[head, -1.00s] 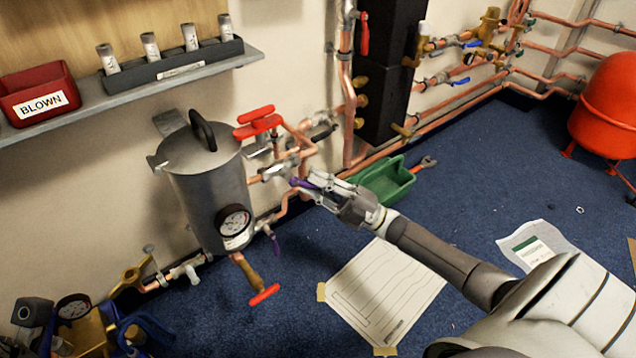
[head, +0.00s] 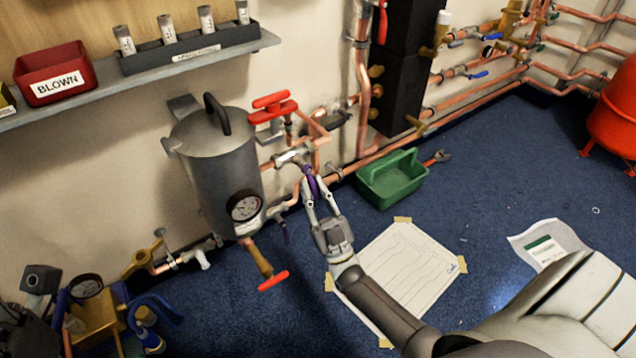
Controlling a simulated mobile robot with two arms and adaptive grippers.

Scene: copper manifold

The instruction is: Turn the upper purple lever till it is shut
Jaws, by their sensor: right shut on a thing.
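The upper purple lever (head: 314,186) hangs from a valve on the copper pipework, right of the grey metal pot (head: 212,165). My right gripper (head: 315,195) is shut on this lever, its fingers to either side, and hides part of it. The lever points steeply down from the valve (head: 296,157). A lower purple lever (head: 285,233) hangs below the pot's right side, apart from the gripper. My left gripper is not in view.
Red handles (head: 272,107) sit above the valve, and another red handle (head: 273,280) is below the pot's gauge (head: 245,206). A green open box (head: 392,181) stands on the floor to the right. A taped paper sheet (head: 408,275) lies on the blue floor.

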